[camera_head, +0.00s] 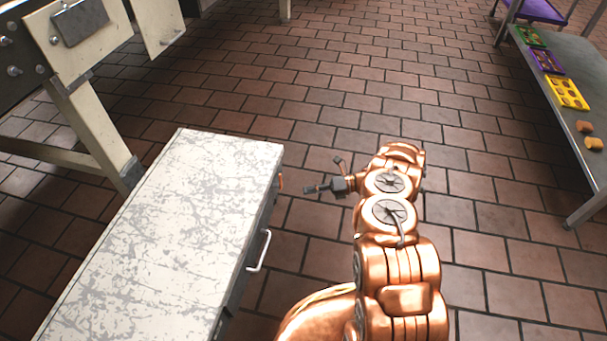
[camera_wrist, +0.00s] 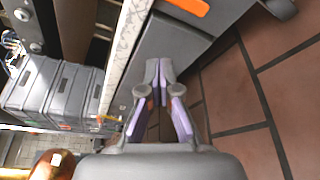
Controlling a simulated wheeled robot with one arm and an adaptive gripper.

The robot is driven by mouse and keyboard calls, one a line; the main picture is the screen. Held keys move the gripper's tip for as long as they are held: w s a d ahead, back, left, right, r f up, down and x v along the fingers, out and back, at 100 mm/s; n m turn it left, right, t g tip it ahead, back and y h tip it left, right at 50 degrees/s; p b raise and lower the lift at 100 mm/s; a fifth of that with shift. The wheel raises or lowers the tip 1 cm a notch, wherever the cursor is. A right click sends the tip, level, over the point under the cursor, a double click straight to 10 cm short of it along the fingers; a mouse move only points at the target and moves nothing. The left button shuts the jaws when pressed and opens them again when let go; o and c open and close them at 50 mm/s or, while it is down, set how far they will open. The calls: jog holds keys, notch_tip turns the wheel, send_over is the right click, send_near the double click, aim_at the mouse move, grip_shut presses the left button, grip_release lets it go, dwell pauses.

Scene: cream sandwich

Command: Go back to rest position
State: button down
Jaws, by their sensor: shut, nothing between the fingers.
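My gripper (camera_head: 310,189) is at the end of my copper arm in the head view, pointing left toward the side of a white scratched cabinet. It is small there. In the wrist view its purple-grey fingers (camera_wrist: 159,72) meet at the tips, shut with nothing between them. Behind the fingers are the grey side of the cabinet (camera_wrist: 185,45) and brown floor tiles. I cannot tell the exact gap between the fingertips and the cabinet.
The white cabinet top (camera_head: 170,220) is bare, and a handle (camera_head: 262,250) sticks out on its right side. A grey table (camera_head: 560,105) at right holds coloured trays and small orange-brown pieces. Grey crates (camera_wrist: 55,92) show in the wrist view. Tiled floor between is clear.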

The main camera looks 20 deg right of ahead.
jog(key=s+a+r+n+g+h+p, duration=0.15)
jog(key=a+r+n+p, duration=0.25)
jog(key=r, duration=0.8)
jog(key=s+a+r+n+g+p, duration=0.25)
jog(key=a+r+n+p, duration=0.2)
jog(key=r, duration=0.75)
jog(key=s+a+r+n+g+h+p, duration=0.1)
jog(key=a+r+n+g+p, duration=0.3)
jog(key=r, duration=0.8)
jog(key=s+a+r+n+g+h+p, duration=0.1)
jog(key=s+a+r+n+h+p, duration=0.1)
jog(key=s+r+n+p, duration=0.45)
jog(key=s+a+r+n+h+p, duration=0.25)
jog(key=s+r, duration=0.45)
jog(key=r, duration=0.5)
jog(key=s+d+r+n+t+h+p, duration=0.1)
jog(key=s+d+r+n+h+p, duration=0.3)
jog(key=s+r, duration=0.5)
jog(key=s+d+r+n+t+h+p, duration=0.2)
jog(key=s+d+r+n+h+p, duration=0.2)
jog(key=s+d+r+n+p, duration=0.3)
jog(key=s+r+n+p, duration=0.1)
jog(key=s+r+p, duration=0.2)
jog(key=s, duration=0.4)
jog(key=shift+d+h+p, duration=0.3)
jog(key=shift+h+p, duration=0.1)
jog(key=shift+p, duration=0.15)
